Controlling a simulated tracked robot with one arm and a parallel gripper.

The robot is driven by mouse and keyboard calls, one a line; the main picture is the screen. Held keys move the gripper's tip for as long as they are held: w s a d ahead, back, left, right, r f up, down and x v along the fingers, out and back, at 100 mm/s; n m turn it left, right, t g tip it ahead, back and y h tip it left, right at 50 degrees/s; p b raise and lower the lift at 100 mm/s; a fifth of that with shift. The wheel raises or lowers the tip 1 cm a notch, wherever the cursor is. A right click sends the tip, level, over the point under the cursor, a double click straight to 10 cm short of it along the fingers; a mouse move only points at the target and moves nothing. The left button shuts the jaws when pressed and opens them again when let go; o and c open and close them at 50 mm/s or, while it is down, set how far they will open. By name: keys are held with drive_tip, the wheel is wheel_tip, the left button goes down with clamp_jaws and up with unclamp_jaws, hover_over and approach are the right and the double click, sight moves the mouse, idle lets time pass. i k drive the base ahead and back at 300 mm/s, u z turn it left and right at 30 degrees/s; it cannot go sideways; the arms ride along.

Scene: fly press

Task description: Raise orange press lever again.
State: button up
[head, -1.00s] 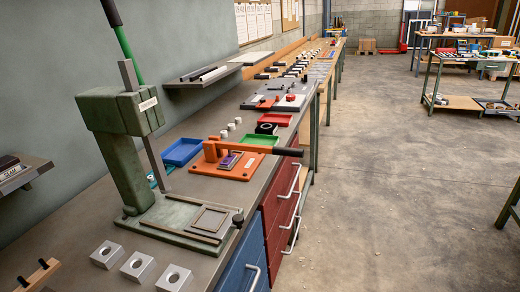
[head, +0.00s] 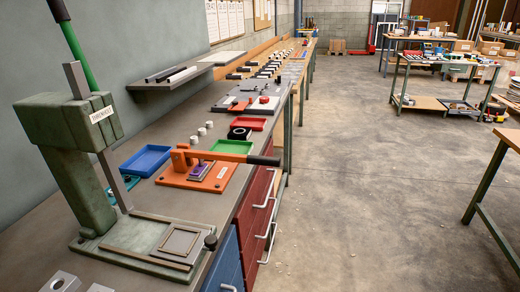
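The orange press (head: 200,172) stands on the grey workbench, on an orange base plate. Its orange lever (head: 225,156) lies low and nearly level, ending in a black grip (head: 264,160) that reaches out past the bench's front edge. A small purple piece (head: 199,169) sits on the press plate under the lever. My gripper is not in view, so I cannot see whether it is open or shut.
A tall green press (head: 75,150) with a raised green handle stands nearer on the left. Blue (head: 147,160), green (head: 231,147) and red (head: 248,123) trays lie around the orange press. Open concrete floor (head: 370,170) lies right of the bench.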

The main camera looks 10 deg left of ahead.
sight(275, 161)
drive_tip(key=z, duration=0.05)
drive_tip(key=i, duration=1.8)
